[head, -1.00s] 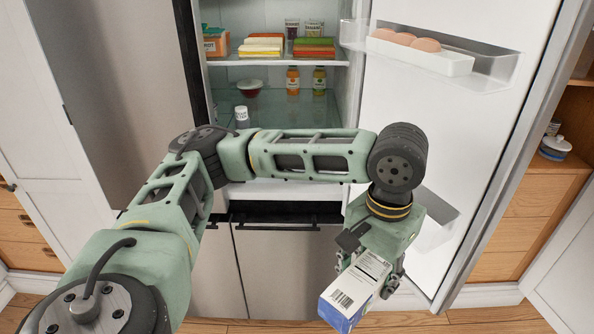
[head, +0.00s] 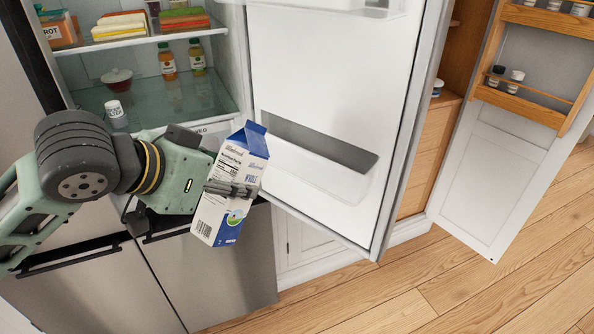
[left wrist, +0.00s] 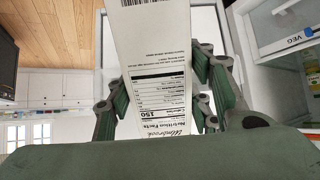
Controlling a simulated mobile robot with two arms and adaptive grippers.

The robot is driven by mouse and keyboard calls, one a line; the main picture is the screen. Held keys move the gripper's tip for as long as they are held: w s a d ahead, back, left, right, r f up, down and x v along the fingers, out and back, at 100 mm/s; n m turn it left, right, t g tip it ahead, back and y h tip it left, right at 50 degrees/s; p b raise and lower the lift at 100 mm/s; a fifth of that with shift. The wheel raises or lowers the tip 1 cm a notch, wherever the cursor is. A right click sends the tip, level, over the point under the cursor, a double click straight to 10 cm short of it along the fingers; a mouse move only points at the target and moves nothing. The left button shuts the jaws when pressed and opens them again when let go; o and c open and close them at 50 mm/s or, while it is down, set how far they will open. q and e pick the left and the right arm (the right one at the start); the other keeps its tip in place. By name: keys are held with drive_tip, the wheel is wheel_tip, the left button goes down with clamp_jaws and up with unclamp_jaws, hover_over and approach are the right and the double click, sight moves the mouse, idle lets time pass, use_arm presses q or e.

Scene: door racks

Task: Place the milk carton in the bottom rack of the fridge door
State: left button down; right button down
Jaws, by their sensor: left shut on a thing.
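The white and blue milk carton (head: 232,185) is in my left gripper (head: 232,188), slightly tilted with its blue top up. The gripper's fingers are shut around its middle. In the left wrist view, the carton (left wrist: 158,70) fills the space between the green fingers. The open fridge door (head: 330,95) is to the right of the carton. Its bottom rack (head: 325,172) is a clear bin low on the door, with no items visible in it. The carton is left of this rack and apart from it. My right gripper is not in view.
Fridge shelves at the upper left hold a red-lidded bowl (head: 117,78), bottles (head: 167,62) and a white jar (head: 115,112). An open cabinet door with a wooden spice rack (head: 530,100) stands at the right. The wooden floor (head: 480,280) is clear.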

sight(220, 150)
use_arm(q)
drive_tip(key=w+r+t+h+b, duration=0.1)
drive_tip(key=w+r+h, duration=0.1)
drive_tip(key=w+a+r+m+t+h+b, duration=0.1)
drive_tip(key=r+h, duration=0.1)
drive_tip(key=shift+w+a+h, duration=0.15)
drive_tip(key=shift+w+h, duration=0.15)
drive_tip(key=shift+w, duration=0.05)
drive_tip(key=w+a+r+t+h+b, duration=0.2)
drive_tip(key=w+a+r+t, duration=0.1)
drive_tip(key=a+r, duration=0.25)
drive_tip(key=w+a+p+x, duration=0.1)
drive_tip(key=p+x, duration=0.4)
drive_tip(key=x, duration=1.4)
wheel_tip(220, 150, down, 7)
drive_tip(key=p, duration=0.1)
drive_tip(key=shift+d+t+p, duration=0.3)
drive_tip(key=shift+p, duration=0.05)
drive_tip(key=shift+w, duration=0.15)
drive_tip(key=shift+f, duration=0.15)
drive_tip(key=c, duration=0.8)
unclamp_jaws()
drive_tip(key=shift+f, duration=0.1)
drive_tip(key=shift+c, duration=0.2)
